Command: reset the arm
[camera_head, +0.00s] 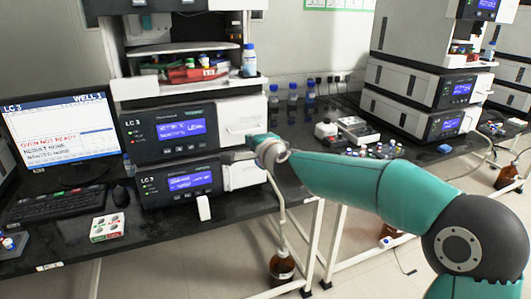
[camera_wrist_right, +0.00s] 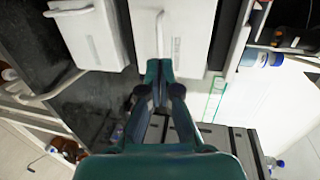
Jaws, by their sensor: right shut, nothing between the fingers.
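My right arm (camera_head: 370,185) reaches in from the right to the LC 3 column stack (camera_head: 135,150). My right gripper (camera_head: 236,155) is in front of the stack's right side, between its upper and lower units, and is small and partly hidden by the wrist here. In the right wrist view the gripper (camera_wrist_right: 160,70) is shut and empty, its fingertips in front of a white door (camera_wrist_right: 185,35) with a handle. I cannot tell whether the tips touch it. My left gripper is not in view.
A monitor (camera_head: 62,135) reading "OVEN NOT READY", a keyboard (camera_head: 62,205) and a small box (camera_head: 107,228) stand on the left bench. Blue-capped bottles (camera_head: 292,93) stand behind my arm. Vials (camera_head: 375,150) lie on the right bench near a second stack (camera_head: 420,100). A brown bottle (camera_head: 281,267) is below.

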